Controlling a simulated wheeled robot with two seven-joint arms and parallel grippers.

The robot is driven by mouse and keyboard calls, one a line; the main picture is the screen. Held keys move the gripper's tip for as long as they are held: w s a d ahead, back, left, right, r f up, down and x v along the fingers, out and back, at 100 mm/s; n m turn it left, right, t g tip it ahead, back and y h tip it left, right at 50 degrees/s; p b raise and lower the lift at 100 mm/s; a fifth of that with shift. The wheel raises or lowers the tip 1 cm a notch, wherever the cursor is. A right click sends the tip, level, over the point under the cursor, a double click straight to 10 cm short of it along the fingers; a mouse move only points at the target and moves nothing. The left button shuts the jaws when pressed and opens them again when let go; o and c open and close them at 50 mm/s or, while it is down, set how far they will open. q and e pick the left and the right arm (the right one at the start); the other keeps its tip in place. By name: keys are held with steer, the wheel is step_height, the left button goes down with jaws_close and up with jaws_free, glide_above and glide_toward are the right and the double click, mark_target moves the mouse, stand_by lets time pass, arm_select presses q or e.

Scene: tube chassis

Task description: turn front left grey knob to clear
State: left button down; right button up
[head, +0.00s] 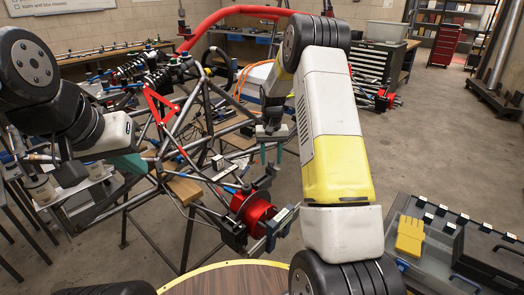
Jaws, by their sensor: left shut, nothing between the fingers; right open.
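The tube chassis (205,125) stands in the middle left, a frame of grey metal tubes with red and blue fittings. I cannot make out for certain which part is the front left grey knob; it may be small or hidden by my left arm. My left gripper (129,166) shows teal fingers over the left side of the chassis, shut with nothing seen between them. Whether it touches a part there I cannot tell. My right gripper (271,155) points down with its teal fingers apart and empty, over the right part of the chassis.
A red hub part (252,210) sticks out at the chassis's near right. A round wooden top (225,281) is at the bottom. A grey case with a yellow item (410,236) lies at the right. A dark drawer cabinet (377,62) stands behind. Floor between is clear.

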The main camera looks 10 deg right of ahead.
step_height(320, 180, up, 8)
steer(key=shift+f, duration=0.2)
steer(key=shift+r, duration=0.15)
steer(key=shift+s+r, duration=0.1)
steer(key=shift+r, duration=0.15)
step_height(320, 180, up, 8)
steer(key=t, duration=0.1)
glide_above(271, 161)
steer(key=s, duration=0.4)
steer(key=s+a+r+t+y, duration=0.1)
steer(key=s+a+r+t, duration=0.1)
steer(key=s+r, duration=0.6)
steer(key=s+a+r+n+t+y, duration=0.1)
steer(key=s+a+t, duration=0.2)
steer(key=s, duration=1.8)
steer(key=shift+s+a+r+n, duration=0.15)
steer(key=shift+s+n, duration=0.05)
steer(key=shift+n, duration=0.2)
